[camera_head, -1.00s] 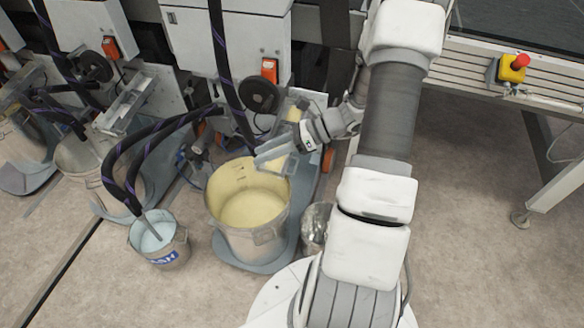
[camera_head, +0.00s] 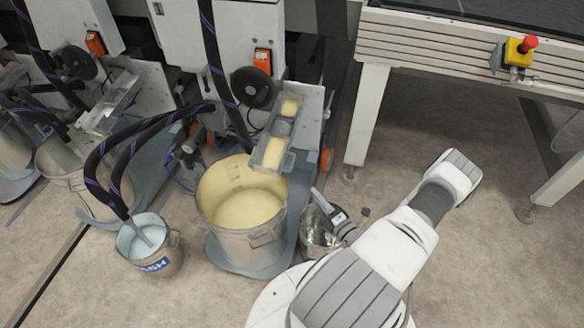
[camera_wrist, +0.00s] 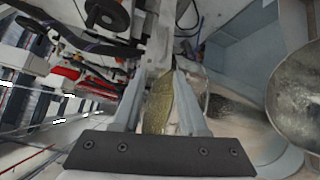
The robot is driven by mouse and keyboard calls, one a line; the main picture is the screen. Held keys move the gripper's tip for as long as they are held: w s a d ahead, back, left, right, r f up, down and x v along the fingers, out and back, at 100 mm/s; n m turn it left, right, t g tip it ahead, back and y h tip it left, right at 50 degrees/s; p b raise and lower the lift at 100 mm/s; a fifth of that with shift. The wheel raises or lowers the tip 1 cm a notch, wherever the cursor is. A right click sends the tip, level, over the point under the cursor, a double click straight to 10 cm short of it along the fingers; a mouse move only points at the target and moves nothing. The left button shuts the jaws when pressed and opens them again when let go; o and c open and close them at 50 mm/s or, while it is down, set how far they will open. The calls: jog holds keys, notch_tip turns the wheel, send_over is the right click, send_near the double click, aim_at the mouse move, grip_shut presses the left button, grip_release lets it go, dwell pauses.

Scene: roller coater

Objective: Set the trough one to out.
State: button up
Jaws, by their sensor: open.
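A narrow clear trough (camera_head: 272,152) with yellow paint in it juts from the nearest machine, its lower end over the rim of a large bucket of yellow paint (camera_head: 246,208). A similar trough (camera_head: 110,103) sits on the machine to the left. No label shows which is trough one. My gripper (camera_head: 318,196) is open and empty, to the right of the yellow bucket and below the near trough, apart from it. In the wrist view my gripper's fingers (camera_wrist: 159,88) are spread, with a yellowish surface seen between them that I cannot identify for sure.
A small metal pail (camera_head: 316,232) stands under my gripper. A bucket of pale blue liquid (camera_head: 150,262) with hoses stands at left. A table with a red stop button (camera_head: 528,44) is at right. The floor (camera_head: 400,130) beneath it is clear.

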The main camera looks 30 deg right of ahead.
aim_at(292, 166)
jog(key=shift+m+h, duration=0.3)
jog(key=shift+m, duration=0.1)
jog(key=w+b, duration=0.1)
jog(key=w, duration=0.4)
jog(key=w+f+b, duration=0.1)
jog(key=w, duration=0.5)
jog(key=w+d+b, duration=0.1)
jog(key=w, duration=0.5)
jog(key=shift+f+b, duration=0.4)
jog(key=shift+c, duration=0.2)
grip_shut()
